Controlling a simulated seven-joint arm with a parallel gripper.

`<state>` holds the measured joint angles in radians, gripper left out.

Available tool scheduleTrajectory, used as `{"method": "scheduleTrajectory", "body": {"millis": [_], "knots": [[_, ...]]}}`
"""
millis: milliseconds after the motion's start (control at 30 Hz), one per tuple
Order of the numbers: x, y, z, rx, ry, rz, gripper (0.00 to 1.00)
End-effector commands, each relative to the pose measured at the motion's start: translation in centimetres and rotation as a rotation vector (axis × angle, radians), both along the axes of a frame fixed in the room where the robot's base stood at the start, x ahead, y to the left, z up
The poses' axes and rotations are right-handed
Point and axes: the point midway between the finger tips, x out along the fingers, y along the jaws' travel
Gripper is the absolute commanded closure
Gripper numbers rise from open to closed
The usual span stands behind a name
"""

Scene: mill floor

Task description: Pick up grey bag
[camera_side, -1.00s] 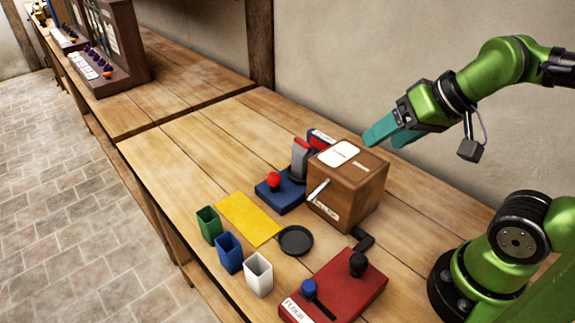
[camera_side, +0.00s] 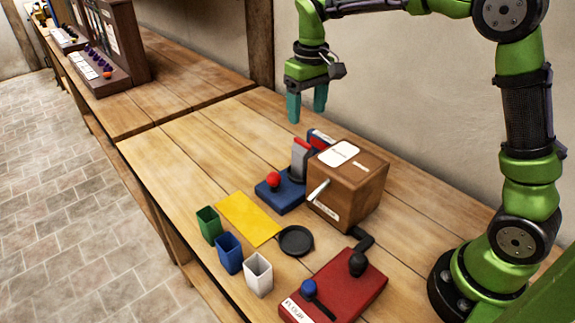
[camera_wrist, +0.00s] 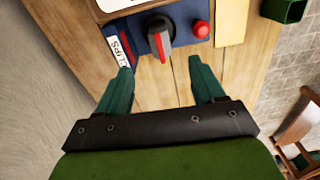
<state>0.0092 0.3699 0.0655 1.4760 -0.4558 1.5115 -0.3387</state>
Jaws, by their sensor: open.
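I cannot make out a grey bag in either view; the wooden box may hide part of the bench behind it. My gripper (camera_side: 306,112) points down with its two teal fingers apart and empty, above the back of the bench. In the wrist view my gripper (camera_wrist: 161,70) has its fingers spread, with bare wood showing between the tips. A dark grey knob or lever with a red stripe (camera_wrist: 159,37) stands beyond them on a blue base (camera_wrist: 185,32). In the side view this grey upright piece (camera_side: 300,161) is below the gripper, apart from it.
A wooden box (camera_side: 345,195) stands right of the blue base. In front are a yellow mat (camera_side: 247,218), a black dish (camera_side: 296,240), green (camera_side: 208,225), blue (camera_side: 229,254) and white bins (camera_side: 259,275), and a red lever base (camera_side: 340,288).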

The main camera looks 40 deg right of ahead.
Motion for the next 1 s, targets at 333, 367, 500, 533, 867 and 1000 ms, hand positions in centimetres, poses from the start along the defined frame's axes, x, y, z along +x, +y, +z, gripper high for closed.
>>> {"method": "scheduleTrajectory", "body": {"millis": [333,367,500,533,867,1000], "knots": [[0.3,-0.2,-0.9,-0.011,0.032,0.048,0.32],[0.2,-0.2,-1.6,-0.012,0.031,0.048,0.32],[0.2,-0.2,-4.7,-0.011,0.03,0.048,0.32],[0.3,-0.2,-5.4,-0.011,0.031,0.048,0.32],[0.4,-0.1,-9.9,-0.011,0.025,0.047,0.32],[0.5,-0.1,-10.9,-0.011,0.026,0.046,0.32]]}}
